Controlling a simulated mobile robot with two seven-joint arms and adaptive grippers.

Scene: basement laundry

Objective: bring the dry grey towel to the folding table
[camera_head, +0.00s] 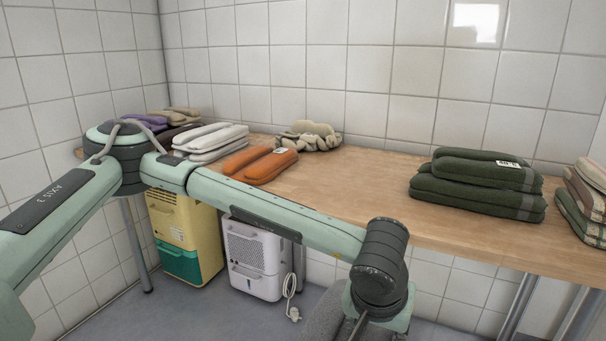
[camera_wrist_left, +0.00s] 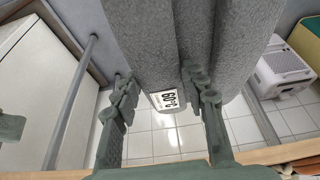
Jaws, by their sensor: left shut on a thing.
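The grey towel (camera_wrist_left: 140,40) is folded, with a white printed label, and fills the upper middle of the left wrist view. My left gripper (camera_wrist_left: 161,85) is shut on it, one finger on each side of the label end. In the head view part of the grey towel (camera_head: 322,318) shows at the bottom edge, beside my left wrist, in front of the table. The folding table (camera_head: 350,190) has a wooden top along the tiled wall. My right gripper is not in view.
Dark green towels (camera_head: 470,185) lie right on the table, checked ones (camera_head: 585,205) at the far right. Orange (camera_head: 260,165), white (camera_head: 210,140) and beige (camera_head: 308,136) textiles lie left. The table middle is bare. A yellow-green unit (camera_head: 180,235) and white dehumidifier (camera_head: 252,258) stand below.

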